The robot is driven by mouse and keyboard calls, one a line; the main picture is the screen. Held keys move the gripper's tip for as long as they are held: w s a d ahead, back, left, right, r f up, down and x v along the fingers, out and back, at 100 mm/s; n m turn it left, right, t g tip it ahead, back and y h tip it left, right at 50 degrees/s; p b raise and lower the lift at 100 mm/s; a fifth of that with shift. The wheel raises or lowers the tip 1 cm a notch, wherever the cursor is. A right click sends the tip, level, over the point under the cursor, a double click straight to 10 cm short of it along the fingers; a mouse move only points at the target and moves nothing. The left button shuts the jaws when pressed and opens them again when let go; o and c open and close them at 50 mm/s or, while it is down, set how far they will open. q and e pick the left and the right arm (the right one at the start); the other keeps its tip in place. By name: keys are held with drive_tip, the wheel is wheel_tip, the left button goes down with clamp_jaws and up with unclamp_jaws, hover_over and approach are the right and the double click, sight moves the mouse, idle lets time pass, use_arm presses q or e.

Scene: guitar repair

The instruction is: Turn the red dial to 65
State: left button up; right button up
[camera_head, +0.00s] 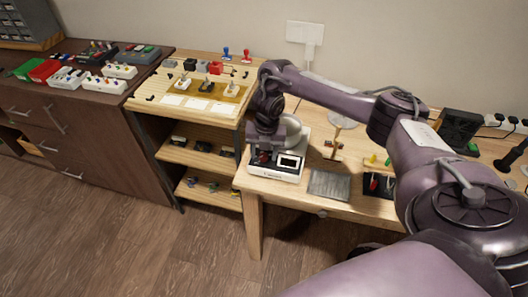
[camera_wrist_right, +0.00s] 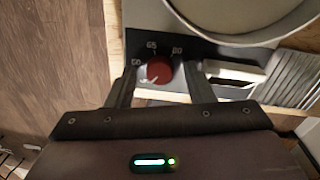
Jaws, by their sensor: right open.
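The red dial (camera_wrist_right: 158,70) is on the front panel of a white and grey device (camera_head: 276,172) at the left end of the wooden bench. Small printed marks surround it in the right wrist view; 65 is above it, a mark that looks like 80 is to the upper right, and another is to the left. A pale mark shows at its lower left; its exact setting is unclear. My right gripper (camera_wrist_right: 160,88) is open, one finger on each side of the dial. Contact cannot be told. My left gripper is not in view.
A round metal pot (camera_head: 290,130) sits on the device, close beyond the dial. A grey metal plate (camera_head: 329,184) lies to the right on the bench (camera_head: 270,196). A shelf with small parts (camera_head: 205,148) stands to the left.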

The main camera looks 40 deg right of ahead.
drive_tip(key=c, duration=1)
